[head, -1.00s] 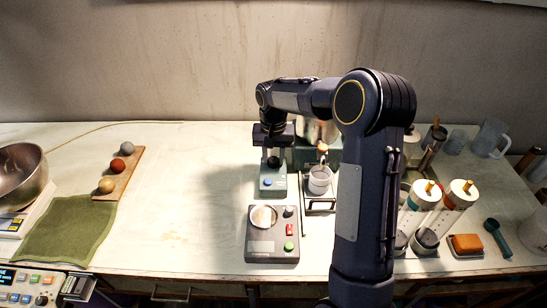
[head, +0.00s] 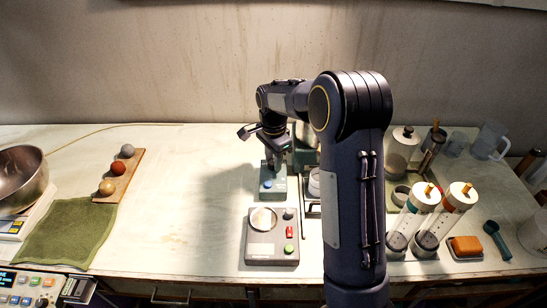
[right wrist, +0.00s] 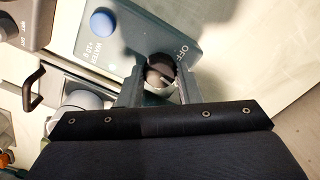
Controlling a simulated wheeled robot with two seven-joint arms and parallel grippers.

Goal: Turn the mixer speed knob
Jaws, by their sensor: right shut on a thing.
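A blue-grey control box (head: 281,187) with a blue button stands on the bench in the head view. In the right wrist view, the box (right wrist: 128,42) shows "WATER" and "OFF" lettering. A dark round knob (right wrist: 159,72) with a pale pointer line sits beside the "OFF" mark. My right gripper (right wrist: 158,82) is shut on this knob, one finger on each side. In the head view, my right gripper (head: 275,158) is over the box's far end and hides the knob. My left gripper is not in view.
A dark panel (head: 262,249) with a round dish and red and green buttons lies in front of the box. Clear cylinders (head: 411,222) stand at right. Bare bench lies left of the box, beyond it a board with balls (head: 118,176) and a green cloth (head: 66,232).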

